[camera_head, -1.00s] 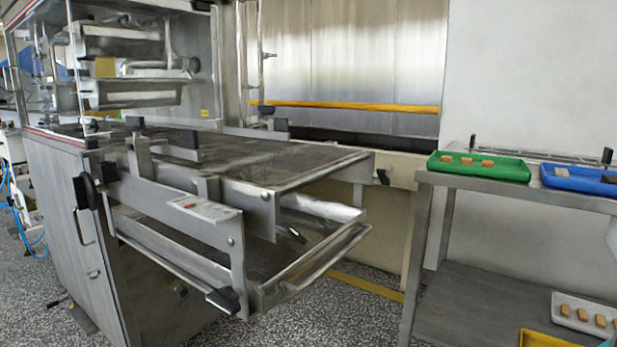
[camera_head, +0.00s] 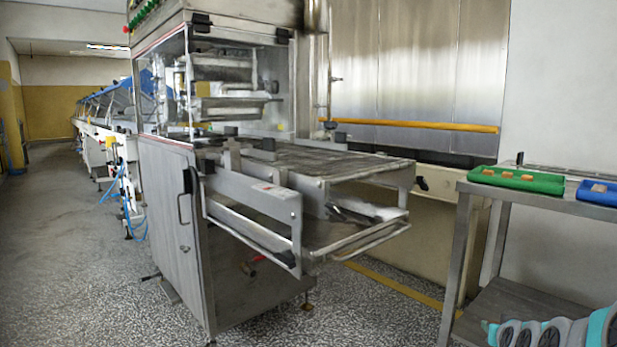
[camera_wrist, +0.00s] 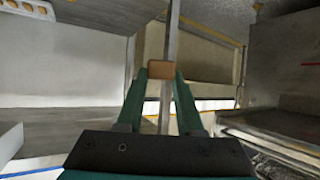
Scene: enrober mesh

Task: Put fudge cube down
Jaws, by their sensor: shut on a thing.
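In the wrist view, my gripper (camera_wrist: 160,75) is shut on a small tan-brown fudge cube (camera_wrist: 160,69), held between the tips of its two green fingers. The cube is in the air, apart from any surface that I can make out. In the head view, part of my arm shows at the lower right, but the fingers and the held cube are out of frame. The enrober (camera_head: 175,230) stands at the centre, with its flat mesh belt (camera_head: 345,164) sticking out toward the right. The belt looks empty.
A steel table (camera_head: 545,199) stands at the right. It bears a green tray (camera_head: 546,184) with several tan pieces and a blue tray (camera_head: 603,196), partly cut off. Open speckled floor (camera_head: 90,270) lies left of the enrober.

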